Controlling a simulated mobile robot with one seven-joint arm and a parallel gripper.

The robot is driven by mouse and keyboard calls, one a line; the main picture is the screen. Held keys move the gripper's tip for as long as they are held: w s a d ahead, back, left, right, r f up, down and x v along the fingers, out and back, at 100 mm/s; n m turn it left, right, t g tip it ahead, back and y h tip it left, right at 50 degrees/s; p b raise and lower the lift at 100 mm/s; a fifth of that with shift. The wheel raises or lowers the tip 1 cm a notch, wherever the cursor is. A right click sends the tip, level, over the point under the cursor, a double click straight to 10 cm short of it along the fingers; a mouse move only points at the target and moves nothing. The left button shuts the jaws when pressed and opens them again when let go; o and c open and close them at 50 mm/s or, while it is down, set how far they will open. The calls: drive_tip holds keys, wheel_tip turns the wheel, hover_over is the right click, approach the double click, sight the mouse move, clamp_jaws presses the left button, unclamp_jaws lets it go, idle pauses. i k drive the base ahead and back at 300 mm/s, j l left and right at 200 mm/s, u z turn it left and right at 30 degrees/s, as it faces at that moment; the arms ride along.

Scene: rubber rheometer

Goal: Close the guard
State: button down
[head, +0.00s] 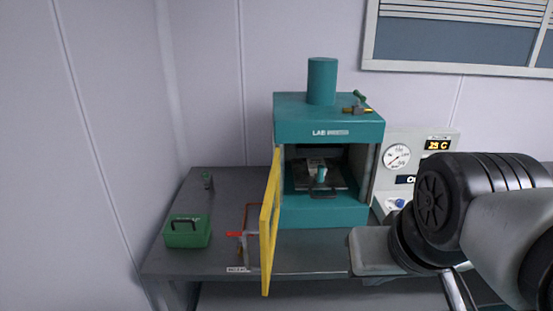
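The guard (268,232) is a yellow-framed door at the left front edge of the teal lab press (325,212). It stands open, swung out toward me and seen nearly edge-on. The press chamber is uncovered, and inside it a dark plate with a black handle (323,195) and a small teal piece (321,172) show. My arm fills the right foreground, in front of the press's lower right side. My gripper's fingertips cannot be made out, so I cannot tell whether it is open or shut. The guard stands apart from my arm.
A green box (187,233) with a dark handle sits at the left of the grey bench (220,184). A red-handled tool (240,235) is just left of the guard. A control panel (418,144) with a gauge stands right of the press. The bench's front edge is near the guard's lower end.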

sight(267, 244)
drive_tip(key=i+j+z, duration=0.15)
drive_tip(key=j, duration=0.35)
drive_tip(key=j+z, duration=0.15)
drive_tip(key=j, duration=0.3)
drive_tip(key=i+j+z, duration=0.1)
drive_tip(key=j, duration=0.4)
drive_tip(key=k+l, duration=0.1)
drive_tip(key=l, duration=0.4)
drive_tip(key=k+z, duration=0.05)
drive_tip(key=k, duration=0.05)
